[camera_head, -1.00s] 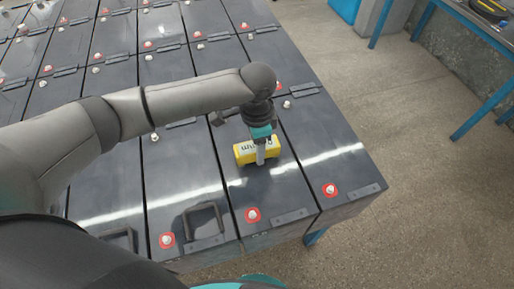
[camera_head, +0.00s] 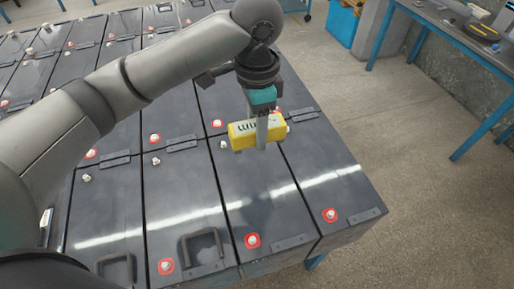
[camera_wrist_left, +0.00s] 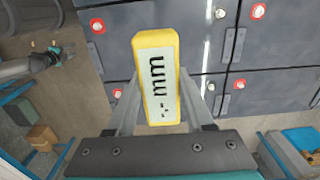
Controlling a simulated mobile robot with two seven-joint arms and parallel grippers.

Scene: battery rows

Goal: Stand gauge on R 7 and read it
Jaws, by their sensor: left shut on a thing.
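The gauge is a yellow block (camera_head: 241,134) with a pale face. My left gripper (camera_head: 262,135) is shut on it and holds it in the air above the battery rows. The dark batteries (camera_head: 185,200) stand in rows, with red-ringed and plain terminals on top. I cannot read any battery label, so I cannot tell which one is R 7.
Black handles (camera_head: 203,246) stand up from the near batteries. A blue-legged bench (camera_head: 440,30) with items on it stands at the right, and a blue bin (camera_head: 342,22) is at the back. The floor (camera_head: 400,160) right of the batteries is clear.

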